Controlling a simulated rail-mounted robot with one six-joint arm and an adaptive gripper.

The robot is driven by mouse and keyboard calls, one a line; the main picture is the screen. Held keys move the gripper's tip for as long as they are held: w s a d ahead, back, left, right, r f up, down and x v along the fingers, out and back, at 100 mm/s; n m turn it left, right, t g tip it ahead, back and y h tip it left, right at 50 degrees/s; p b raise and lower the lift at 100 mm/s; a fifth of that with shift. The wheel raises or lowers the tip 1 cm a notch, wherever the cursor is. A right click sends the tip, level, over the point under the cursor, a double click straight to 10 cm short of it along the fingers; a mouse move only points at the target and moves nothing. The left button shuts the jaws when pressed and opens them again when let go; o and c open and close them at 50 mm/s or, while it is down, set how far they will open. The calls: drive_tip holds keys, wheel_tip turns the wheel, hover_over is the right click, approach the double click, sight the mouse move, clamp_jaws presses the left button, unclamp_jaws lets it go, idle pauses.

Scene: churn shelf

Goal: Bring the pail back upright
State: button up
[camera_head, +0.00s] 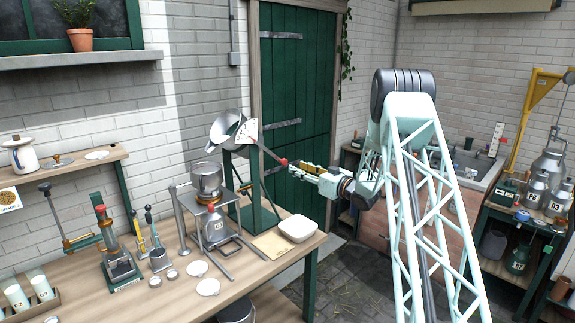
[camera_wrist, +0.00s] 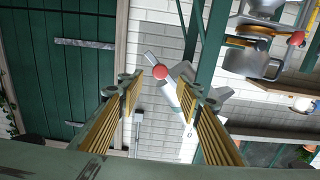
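A grey metal pail (camera_head: 224,128) sits tilted at the top of a dark green stand (camera_head: 240,186) on the wooden bench. A white marked plate (camera_head: 246,133) is beside it. A lever runs from there down to the right and ends in a red knob (camera_head: 283,161). My gripper (camera_head: 297,170) is just right of the knob. In the wrist view my gripper (camera_wrist: 165,90) is open, with the red knob (camera_wrist: 160,72) showing between its yellow-padded fingers. Contact with the knob cannot be made out. Pale metal parts behind the knob are partly hidden by a finger.
The wooden bench (camera_head: 140,285) also holds a metal frame with a pot (camera_head: 207,178), a white dish (camera_head: 297,229) and several tools. A green door (camera_head: 300,85) is behind. A sink (camera_head: 470,168) and shelf with cans stand right. Floor is clear beyond the bench.

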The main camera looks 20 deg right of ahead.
sight(285, 163)
drive_tip(key=shift+x, duration=3.95)
clamp_jaws()
drive_tip(key=shift+f, duration=0.1)
